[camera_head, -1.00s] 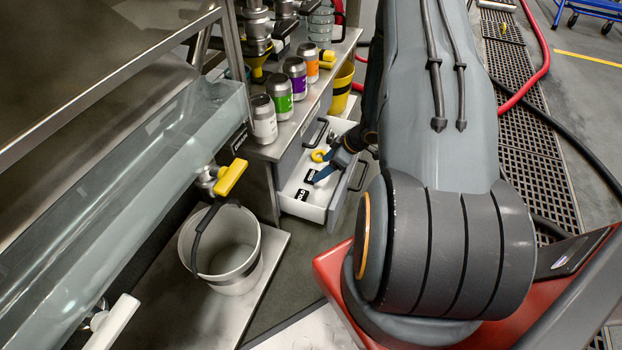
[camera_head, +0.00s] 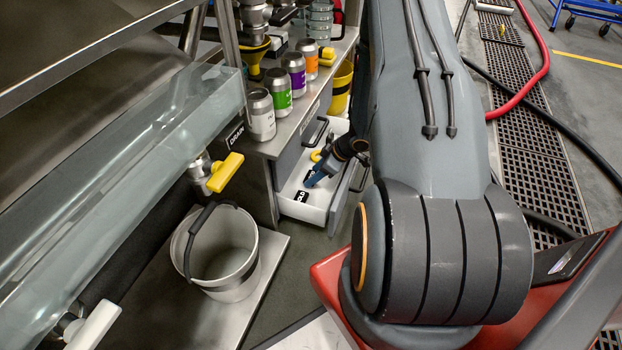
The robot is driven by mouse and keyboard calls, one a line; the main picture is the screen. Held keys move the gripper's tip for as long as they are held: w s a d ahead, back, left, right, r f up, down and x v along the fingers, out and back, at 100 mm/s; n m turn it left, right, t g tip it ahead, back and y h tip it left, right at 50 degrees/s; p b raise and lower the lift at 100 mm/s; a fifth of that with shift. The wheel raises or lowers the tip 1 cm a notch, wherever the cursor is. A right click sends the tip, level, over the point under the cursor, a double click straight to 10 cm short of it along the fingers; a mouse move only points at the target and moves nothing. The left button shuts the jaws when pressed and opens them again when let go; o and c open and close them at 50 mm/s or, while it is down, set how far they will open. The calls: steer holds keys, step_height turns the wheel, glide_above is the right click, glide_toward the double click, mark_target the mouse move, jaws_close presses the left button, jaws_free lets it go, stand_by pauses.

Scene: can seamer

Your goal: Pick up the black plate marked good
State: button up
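The open white drawer (camera_head: 312,212) under the bench holds small black plates with white lettering. One plate (camera_head: 301,196) lies near the drawer's front left; its lettering is too small to read surely. A second black plate (camera_head: 309,175) lies a little farther back and is mostly covered by my gripper, so its marking cannot be read. My gripper (camera_head: 311,183), with blue fingers, reaches down into the drawer at this second plate. Whether the fingers touch or hold the plate is hidden. A yellow item (camera_head: 316,156) lies behind the gripper, partly hidden.
Several labelled cans (camera_head: 261,115) stand along the bench edge above the drawer. A pale bucket (camera_head: 222,252) stands left on a low platform, below a yellow-handled valve (camera_head: 225,173). A yellow bucket (camera_head: 341,88) stands behind the drawer. The drawer walls surround my gripper closely.

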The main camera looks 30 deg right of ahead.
steer(key=c, duration=0.5)
steer(key=shift+r, duration=0.1)
